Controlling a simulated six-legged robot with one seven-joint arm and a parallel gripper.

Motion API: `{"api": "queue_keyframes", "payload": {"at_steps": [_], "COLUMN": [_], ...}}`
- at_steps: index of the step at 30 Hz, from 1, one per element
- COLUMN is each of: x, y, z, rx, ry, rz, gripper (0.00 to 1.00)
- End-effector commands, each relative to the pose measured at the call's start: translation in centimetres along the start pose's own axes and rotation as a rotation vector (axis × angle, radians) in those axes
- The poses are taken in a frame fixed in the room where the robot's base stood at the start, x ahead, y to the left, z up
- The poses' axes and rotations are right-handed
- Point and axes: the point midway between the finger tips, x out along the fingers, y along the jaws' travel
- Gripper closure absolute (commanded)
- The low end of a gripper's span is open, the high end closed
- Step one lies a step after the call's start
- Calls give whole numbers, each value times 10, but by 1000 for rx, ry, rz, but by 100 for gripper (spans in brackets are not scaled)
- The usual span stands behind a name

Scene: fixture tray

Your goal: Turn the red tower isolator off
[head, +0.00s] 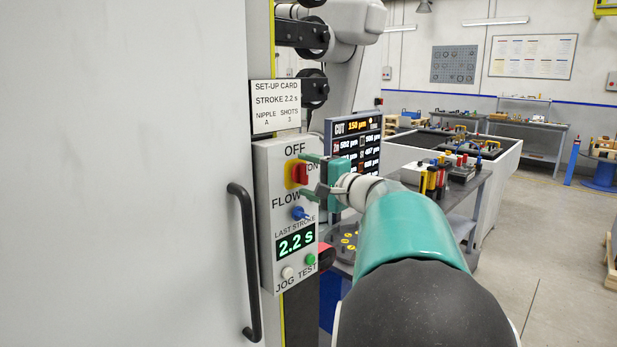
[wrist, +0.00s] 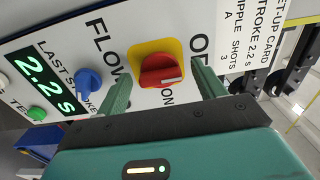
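The red isolator knob (head: 300,174) sits on a yellow plate on the grey control panel (head: 266,240), with OFF above it and ON to its right. In the wrist view the red knob (wrist: 160,71) lies between the fingers, with a pale mark on its lower right part. I cannot tell for sure which label that mark points to. My gripper (head: 309,177) is open in front of the panel, its green fingers spread to either side of the knob. In the wrist view too my gripper (wrist: 161,84) holds nothing; contact with the knob does not show.
Below the isolator are a blue FLOW knob (head: 300,213), a 2.2 s display (head: 295,243), a white JOG button (head: 287,272) and a green TEST button (head: 310,259). A set-up card (head: 275,106) is above. A black door handle (head: 244,262) stands left. A screen (head: 355,140) is behind my gripper.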

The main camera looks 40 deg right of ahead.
Motion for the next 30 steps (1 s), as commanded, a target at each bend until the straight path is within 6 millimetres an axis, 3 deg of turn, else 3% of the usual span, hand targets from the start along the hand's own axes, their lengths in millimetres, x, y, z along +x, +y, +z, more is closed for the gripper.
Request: {"api": "queue_keyframes", "payload": {"at_steps": [7,11,24,30], "x": [-1,-11,-101,-130], "y": [0,0,0,0], "z": [0,0,0,0], "rx": [1,1,0,0], "ry": [0,1,1,0], "rz": [0,-1,-1,0], "gripper": [31,31,31,31]}}
